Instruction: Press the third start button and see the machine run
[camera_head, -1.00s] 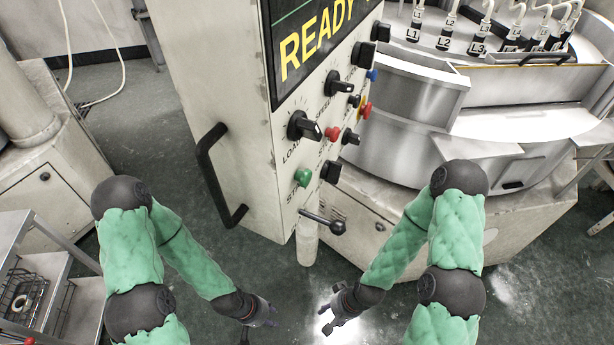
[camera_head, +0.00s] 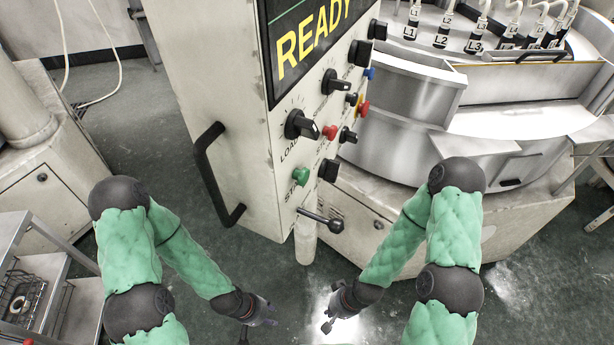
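A white control cabinet (camera_head: 255,160) stands upright in the middle, its screen (camera_head: 305,45) reading READY in yellow. A green button (camera_head: 301,174) sits low on its panel by lettering that begins "ST". A red button (camera_head: 329,132) and black knobs are above it. The lapping machine (camera_head: 430,120) is behind at the right, with hoses labelled L1, L2, L3 and more. My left gripper (camera_head: 262,322) hangs below the cabinet over the floor, touching nothing. My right gripper (camera_head: 331,318) hangs to its right, also clear of the panel. Their small fingers do not show clearly whether they are open.
A black handle (camera_head: 215,180) juts from the cabinet's left side, and a lever (camera_head: 325,221) sticks out at its lower front. A metal trolley (camera_head: 40,285) stands at the lower left. A pale machine base (camera_head: 45,180) is at the left. Green floor between is free.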

